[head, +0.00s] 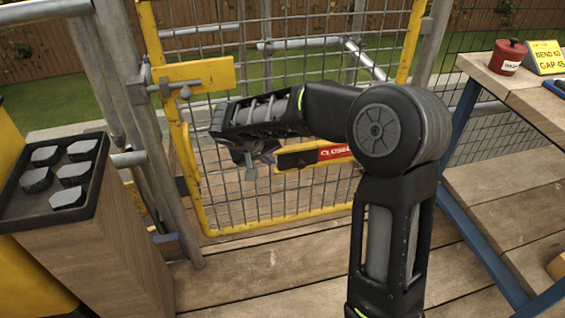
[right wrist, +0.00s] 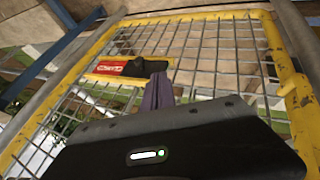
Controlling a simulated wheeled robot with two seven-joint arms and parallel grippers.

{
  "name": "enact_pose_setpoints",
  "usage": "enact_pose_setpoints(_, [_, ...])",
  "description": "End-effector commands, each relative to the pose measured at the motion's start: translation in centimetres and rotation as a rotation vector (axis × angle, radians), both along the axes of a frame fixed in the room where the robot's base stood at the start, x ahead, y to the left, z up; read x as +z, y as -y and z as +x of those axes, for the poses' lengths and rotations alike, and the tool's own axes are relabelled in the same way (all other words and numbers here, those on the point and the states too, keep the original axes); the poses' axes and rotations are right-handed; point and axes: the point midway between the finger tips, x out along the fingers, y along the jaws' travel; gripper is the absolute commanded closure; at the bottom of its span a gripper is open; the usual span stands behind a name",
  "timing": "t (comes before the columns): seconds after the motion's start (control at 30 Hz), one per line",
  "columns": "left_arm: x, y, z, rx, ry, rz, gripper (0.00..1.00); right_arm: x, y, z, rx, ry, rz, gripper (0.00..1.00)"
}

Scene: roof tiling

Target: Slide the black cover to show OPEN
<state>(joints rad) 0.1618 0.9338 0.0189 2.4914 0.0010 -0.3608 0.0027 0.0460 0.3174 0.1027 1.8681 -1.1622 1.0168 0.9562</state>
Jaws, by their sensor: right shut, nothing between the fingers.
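The black cover (head: 297,160) sits on a yellow sign plate fixed to the yellow mesh gate, left of a red panel (head: 334,152) with white lettering that reads CLOSED. In the right wrist view the black cover (right wrist: 150,66) is beside the red panel (right wrist: 111,67), which appears upside down. My right gripper (head: 251,170) is in front of the gate, just left of the cover. In the right wrist view its fingers (right wrist: 158,90) are together and empty, overlapping the cover's edge; I cannot tell whether they touch it. No OPEN lettering shows. My left gripper is not in view.
The gate's yellow frame and latch plate (head: 205,73) stand close around my right arm. A black tray (head: 93,203) of grey pieces rests at the left. A wooden bench with a red pot (head: 508,58) and a yellow note (head: 546,57) stands at the right.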

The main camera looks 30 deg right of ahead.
Motion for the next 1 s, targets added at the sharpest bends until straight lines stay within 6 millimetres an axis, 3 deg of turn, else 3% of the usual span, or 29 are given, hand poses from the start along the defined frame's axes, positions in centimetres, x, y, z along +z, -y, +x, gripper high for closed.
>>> enact_pose_setpoints(0.27, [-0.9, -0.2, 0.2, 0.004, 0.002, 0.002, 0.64, -3.0, 1.6, 0.8, -0.001, -0.003, 0.001, 1.0])
enact_pose_setpoints(0.6, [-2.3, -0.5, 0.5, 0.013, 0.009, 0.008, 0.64, -8.7, 5.0, 2.6, -0.003, -0.004, 0.002, 1.0])
enact_pose_setpoints(0.8, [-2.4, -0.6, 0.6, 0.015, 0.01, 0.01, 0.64, -8.6, 7.9, 2.1, -0.002, -0.001, 0.001, 1.0])
enact_pose_setpoints(1.0, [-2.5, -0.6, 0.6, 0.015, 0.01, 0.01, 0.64, -8.7, 8.7, 2.0, 0.0, -0.001, 0.002, 1.0])
